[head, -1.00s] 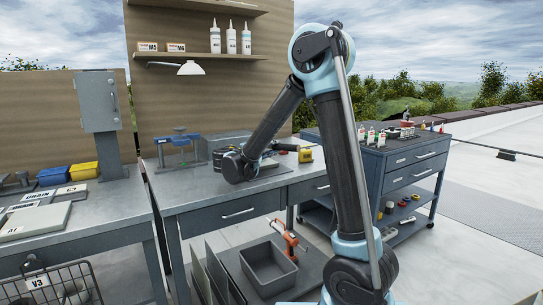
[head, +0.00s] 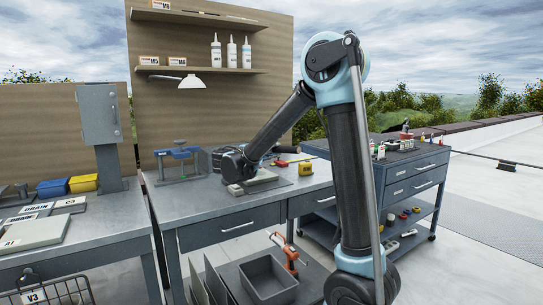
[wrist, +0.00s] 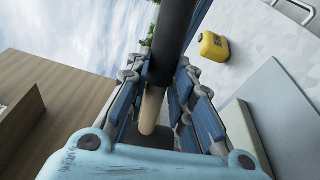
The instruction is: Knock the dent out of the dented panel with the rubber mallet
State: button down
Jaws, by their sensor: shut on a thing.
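My gripper (wrist: 162,100) is shut on the handle of the mallet (wrist: 150,110), which shows in the wrist view as a pale wooden shaft with a thick dark part running between the fingers. In the head view my gripper is over the middle bench, mostly hidden behind my own arm link. A dark cylinder (head: 286,149), likely part of the mallet, sticks out to the right of it. Contact between mallet and panel cannot be told.
A yellow tape-like item (head: 305,168) lies right of the panel. A blue clamp stand (head: 180,158) stands at the left, a lamp (head: 193,82) above. A grey bin (head: 268,277) is on the lower shelf. A drawer cart (head: 400,175) stands at the right.

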notch_tip(320, 180, down, 8)
jog(key=shift+r, duration=0.25)
notch_tip(320, 180, up, 6)
dwell(0.6)
jog(key=shift+r, duration=0.15)
notch_tip(320, 180, up, 2)
jog(key=shift+r, duration=0.1)
dwell(0.4)
notch_tip(320, 180, down, 9)
jog(key=shift+r, duration=0.2)
notch_tip(320, 180, up, 6)
jog(key=shift+r, duration=0.15)
dwell(0.3)
